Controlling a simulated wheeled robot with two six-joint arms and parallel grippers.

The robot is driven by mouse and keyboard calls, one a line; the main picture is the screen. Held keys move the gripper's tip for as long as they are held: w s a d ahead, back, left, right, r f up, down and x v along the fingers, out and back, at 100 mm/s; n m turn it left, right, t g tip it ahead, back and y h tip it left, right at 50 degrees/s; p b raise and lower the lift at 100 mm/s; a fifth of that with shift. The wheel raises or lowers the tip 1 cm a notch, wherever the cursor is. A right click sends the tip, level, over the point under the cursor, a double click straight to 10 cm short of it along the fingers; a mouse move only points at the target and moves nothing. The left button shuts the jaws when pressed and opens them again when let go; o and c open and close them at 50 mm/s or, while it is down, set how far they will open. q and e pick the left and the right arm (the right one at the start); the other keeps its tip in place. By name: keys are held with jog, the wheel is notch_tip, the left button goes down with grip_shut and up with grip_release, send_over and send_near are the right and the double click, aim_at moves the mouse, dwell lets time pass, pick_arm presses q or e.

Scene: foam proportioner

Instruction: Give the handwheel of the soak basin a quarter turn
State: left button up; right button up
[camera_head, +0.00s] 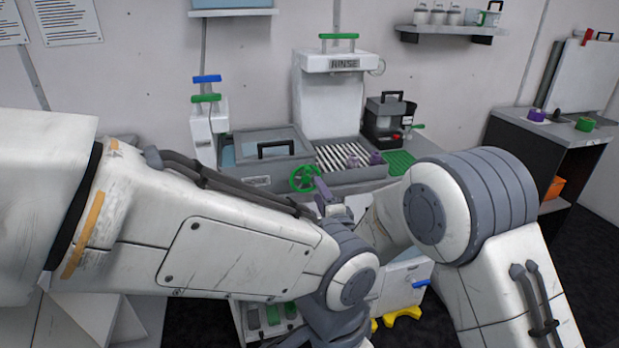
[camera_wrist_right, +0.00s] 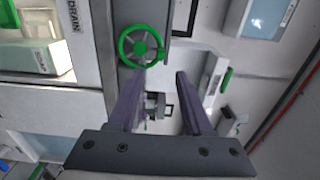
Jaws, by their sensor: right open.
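The green handwheel (camera_head: 305,178) stands upright on the front of the grey soak basin (camera_head: 228,178), whose lid has a black handle. My right gripper (camera_head: 327,194) is just right of and slightly below the wheel in the head view, with nothing between its fingers. In the right wrist view the handwheel (camera_wrist_right: 141,47) shows beyond the left fingertip, and the right gripper (camera_wrist_right: 157,74) is open. The left finger overlaps the wheel's lower rim; I cannot tell if they touch. My left arm crosses the foreground, and its gripper is out of sight.
A white rinse station (camera_head: 330,100) stands behind a slatted rack (camera_head: 335,157) holding small purple parts. A black caddy (camera_head: 388,118) and a green mat (camera_head: 399,161) are to the right. A white dispenser (camera_head: 207,135) with blue and green handles is at left. A grey side table (camera_head: 548,130) stands far right.

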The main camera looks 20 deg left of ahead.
aim_at(309, 172)
jog(key=p+x, duration=0.1)
jog(key=x, duration=0.9)
jog(key=shift+a, duration=0.1)
grip_shut()
